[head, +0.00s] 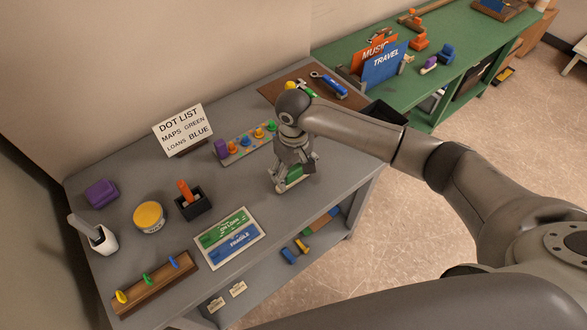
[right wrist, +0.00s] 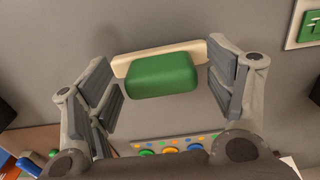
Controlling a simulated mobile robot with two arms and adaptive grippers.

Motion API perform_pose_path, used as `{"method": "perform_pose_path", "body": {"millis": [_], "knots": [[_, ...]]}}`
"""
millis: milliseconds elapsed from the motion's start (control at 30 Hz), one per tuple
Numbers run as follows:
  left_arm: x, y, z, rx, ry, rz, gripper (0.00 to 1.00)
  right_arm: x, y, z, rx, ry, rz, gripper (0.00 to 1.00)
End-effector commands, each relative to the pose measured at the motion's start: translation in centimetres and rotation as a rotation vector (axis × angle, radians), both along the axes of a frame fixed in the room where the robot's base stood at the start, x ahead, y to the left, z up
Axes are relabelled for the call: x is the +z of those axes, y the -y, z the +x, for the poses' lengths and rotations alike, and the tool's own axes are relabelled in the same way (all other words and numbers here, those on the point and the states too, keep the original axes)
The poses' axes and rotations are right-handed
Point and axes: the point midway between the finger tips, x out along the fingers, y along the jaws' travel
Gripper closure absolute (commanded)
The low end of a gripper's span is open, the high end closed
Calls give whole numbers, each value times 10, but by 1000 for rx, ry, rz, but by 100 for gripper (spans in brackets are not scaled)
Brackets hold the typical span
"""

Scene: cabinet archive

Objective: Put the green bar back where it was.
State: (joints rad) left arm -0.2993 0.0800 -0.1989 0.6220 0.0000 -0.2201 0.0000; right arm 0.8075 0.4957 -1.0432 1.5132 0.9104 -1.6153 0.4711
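The green bar (right wrist: 162,75) is a rounded green block on a pale cream base, lying on the grey table top (head: 335,160). In the head view the green bar (head: 295,173) is partly hidden by my right gripper (head: 294,178), which points down over it. In the right wrist view my right gripper (right wrist: 165,85) is open. Its fingers stand on either side of the bar, close to the ends of the cream base; whether they touch it I cannot tell. My left gripper is not in view.
A board with coloured knobs (head: 238,154) lies beside the gripper, before a "DOT LIST" sign (head: 184,130). A green and blue label card (head: 230,238), dark pen box (head: 193,208), yellow-topped tin (head: 149,217) and wooden peg rack (head: 150,285) stand left. A green bench (head: 460,35) is behind.

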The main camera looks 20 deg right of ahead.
Motion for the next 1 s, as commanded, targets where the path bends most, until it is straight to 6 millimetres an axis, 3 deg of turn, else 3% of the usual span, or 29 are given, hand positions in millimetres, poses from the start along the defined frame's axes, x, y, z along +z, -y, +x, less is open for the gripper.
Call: {"method": "perform_pose_path", "body": {"millis": [367, 800, 1000], "knots": [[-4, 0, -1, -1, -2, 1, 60, 12, -1, 1, 1, 3, 1, 23], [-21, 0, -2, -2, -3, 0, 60, 98, -1, 1, 0, 4, 1, 23], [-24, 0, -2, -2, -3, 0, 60, 118, -1, 1, 0, 2, 2, 23]]}}
